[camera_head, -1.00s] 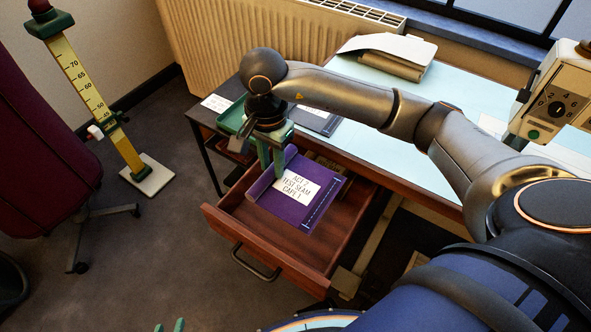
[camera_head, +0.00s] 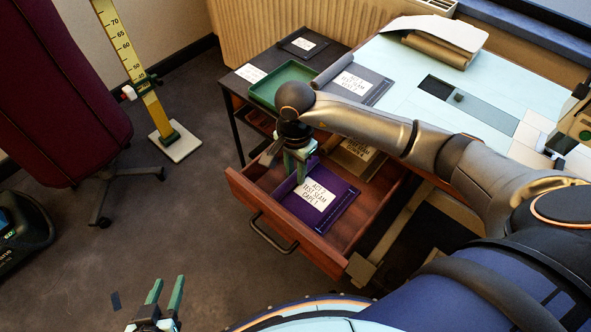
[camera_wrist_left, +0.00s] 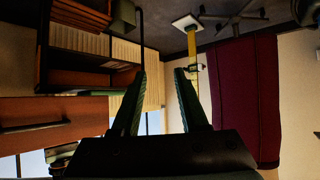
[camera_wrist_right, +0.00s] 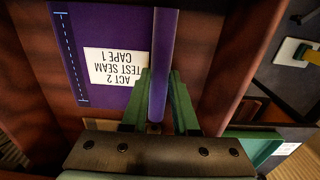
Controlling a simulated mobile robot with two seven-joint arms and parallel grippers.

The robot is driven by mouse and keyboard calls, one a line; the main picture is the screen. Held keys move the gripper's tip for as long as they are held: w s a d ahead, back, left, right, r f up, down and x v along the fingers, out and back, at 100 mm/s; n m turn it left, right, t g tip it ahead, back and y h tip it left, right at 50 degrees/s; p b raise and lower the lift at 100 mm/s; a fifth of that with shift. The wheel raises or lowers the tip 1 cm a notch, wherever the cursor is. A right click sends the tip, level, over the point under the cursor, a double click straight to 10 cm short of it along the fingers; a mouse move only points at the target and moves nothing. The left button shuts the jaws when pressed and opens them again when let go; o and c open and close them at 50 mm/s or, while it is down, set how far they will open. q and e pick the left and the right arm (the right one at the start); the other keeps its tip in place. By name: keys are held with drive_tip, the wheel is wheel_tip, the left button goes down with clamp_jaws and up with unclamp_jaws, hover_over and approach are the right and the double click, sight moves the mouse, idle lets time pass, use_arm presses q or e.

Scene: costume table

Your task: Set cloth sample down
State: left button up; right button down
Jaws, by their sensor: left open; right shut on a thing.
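The purple cloth sample (camera_head: 304,214) carries a white label reading "ACT 2 TEST SEAM CAPE 1". It lies flat-looking within the open wooden drawer (camera_head: 262,207); whether it touches the drawer floor is hard to tell. My right gripper (camera_head: 300,172) is shut on the sample's rolled edge. The right wrist view shows the sample (camera_wrist_right: 105,25) with its roll between the fingers (camera_wrist_right: 160,88). My left gripper (camera_head: 165,290) is open and empty at the bottom of the head view, apart from the drawer. Its spread fingers also show in the left wrist view (camera_wrist_left: 160,85).
A tan labelled piece (camera_head: 352,160) lies deeper in the drawer. A yellow measuring stand (camera_head: 135,62) is at left.

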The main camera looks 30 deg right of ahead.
use_arm(q)
drive_tip(key=shift+w+r+t, duration=0.25)
drive_tip(key=shift+r+t, duration=0.05)
drive_tip(key=shift+r, duration=0.05)
use_arm(e)
drive_tip(key=shift+f, duration=0.1)
drive_tip(key=c, duration=0.7)
unclamp_jaws()
use_arm(q)
drive_tip(key=shift+w+r, duration=0.2)
drive_tip(key=shift+r, duration=0.15)
drive_tip(key=shift+s+f, duration=0.1)
use_arm(e)
wheel_tip(320, 180, up, 3)
drive_tip(key=shift+w+f+p, duration=0.1)
drive_tip(key=shift+f+p, duration=0.1)
drive_tip(key=shift+p, duration=0.1)
use_arm(q)
drive_tip(key=s+f+g, duration=0.1)
drive_tip(key=s+f+g+p, duration=0.1)
drive_tip(key=s, duration=0.1)
drive_tip(key=shift+d+f, duration=0.25)
drive_tip(key=shift+d, duration=0.05)
use_arm(e)
wheel_tip(320, 180, up, 10)
drive_tip(key=shift+f, duration=0.15)
